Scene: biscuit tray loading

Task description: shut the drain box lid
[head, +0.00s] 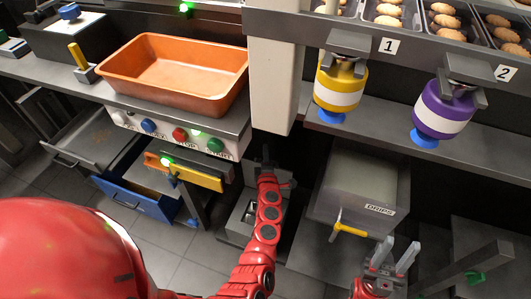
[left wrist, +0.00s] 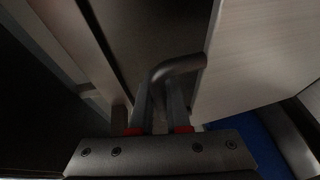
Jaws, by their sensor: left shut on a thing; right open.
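A grey box labelled DRIPS (head: 345,200) with a yellow tap (head: 349,230) stands under the right counter. A smaller grey box (head: 240,215) with a dark opening sits low beside my left arm; no label shows on it, and I cannot tell which part is the drain box lid. My left gripper (head: 267,160) is at the end of the raised red arm, between the two counters. In the left wrist view my left gripper (left wrist: 162,105) is shut on a dark bent handle (left wrist: 180,65). My right gripper (head: 395,257) is open and empty, in front of the DRIPS box.
An orange tray (head: 153,90) rests on the left counter above a row of knobs. A blue drawer (head: 135,195) and a grey drawer (head: 85,140) stand open at left. Yellow (head: 341,90) and purple (head: 440,112) canisters hang at right. A green-ended bar (head: 490,258) is at lower right.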

